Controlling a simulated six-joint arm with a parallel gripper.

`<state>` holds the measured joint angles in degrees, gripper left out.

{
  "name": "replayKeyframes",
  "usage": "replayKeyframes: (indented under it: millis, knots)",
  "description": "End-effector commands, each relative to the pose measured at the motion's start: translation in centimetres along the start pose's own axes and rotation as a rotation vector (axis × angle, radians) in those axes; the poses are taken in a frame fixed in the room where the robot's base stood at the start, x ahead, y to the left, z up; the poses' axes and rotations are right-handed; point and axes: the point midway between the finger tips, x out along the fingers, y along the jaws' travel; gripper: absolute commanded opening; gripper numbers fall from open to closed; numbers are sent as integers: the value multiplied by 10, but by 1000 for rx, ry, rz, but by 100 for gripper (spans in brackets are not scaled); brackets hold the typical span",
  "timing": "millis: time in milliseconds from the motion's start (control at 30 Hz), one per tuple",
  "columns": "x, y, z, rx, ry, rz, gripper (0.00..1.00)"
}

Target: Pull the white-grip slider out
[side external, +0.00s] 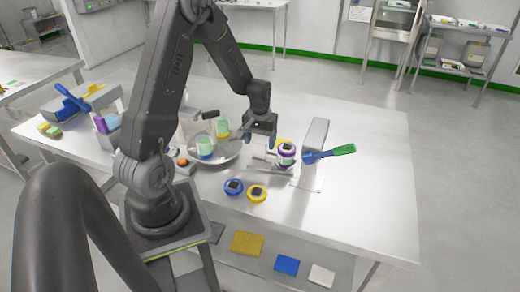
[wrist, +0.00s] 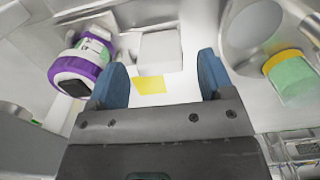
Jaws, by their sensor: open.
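A pale, white-looking block (wrist: 160,50) lies just beyond and between my fingertips in the wrist view; it looks like the white grip, but I cannot tell for sure. My gripper (wrist: 160,76) is open, its two blue fingers spread apart with nothing held between them. In the side view my gripper (side external: 260,128) hangs above the table, between the round steel pan and the purple-ringed jar. The slider's body and rail cannot be made out clearly in the side view.
The purple-ringed jar (side external: 286,153) also shows in the wrist view (wrist: 78,66). A steel post (side external: 314,145) with a blue-green handle (side external: 332,153) stands to its right. The pan (side external: 216,152) holds green-labelled jars. The table's right side is clear.

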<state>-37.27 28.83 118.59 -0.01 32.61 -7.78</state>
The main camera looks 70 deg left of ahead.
Motion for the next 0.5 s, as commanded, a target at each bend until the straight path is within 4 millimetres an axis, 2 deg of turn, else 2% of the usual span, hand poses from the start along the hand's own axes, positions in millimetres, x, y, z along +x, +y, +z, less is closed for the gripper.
replayKeyframes:
  millis: [33, 200, 500]
  knots:
    - [10, 0, 1, 0, -4, -1, 74]
    - [30, 0, 0, 1, -1, 0, 74]
    - [38, 0, 0, 1, 1, 0, 74]
